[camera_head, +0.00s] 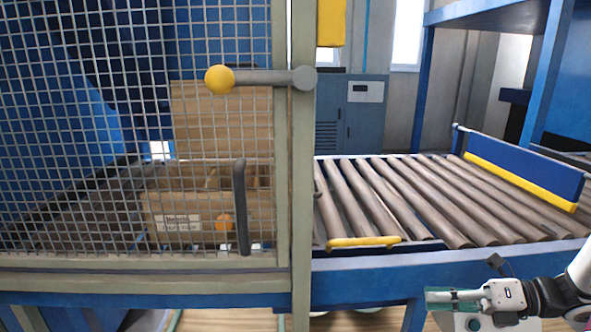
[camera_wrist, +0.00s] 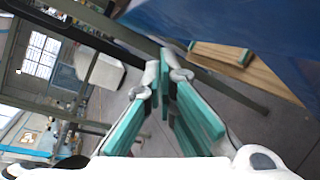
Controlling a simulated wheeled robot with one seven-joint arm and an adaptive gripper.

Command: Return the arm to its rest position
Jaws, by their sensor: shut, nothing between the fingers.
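My gripper (camera_head: 440,299) is at the lower right of the head view, low in front of the blue conveyor frame and apart from it. It points left, with my forearm coming in from the right edge. In the wrist view, my gripper (camera_wrist: 168,82) shows its green-padded fingers meeting at the tips. It is shut and empty. Most of my arm is outside the head view.
A mesh door (camera_head: 110,265) with a dark handle (camera_head: 241,205) fills the left; its yellow-knobbed lever (camera_head: 222,79) lies level. Cardboard boxes (camera_head: 180,220) stand behind the mesh. A roller conveyor (camera_head: 440,195) with a blue-and-yellow side guard (camera_head: 525,180) runs right.

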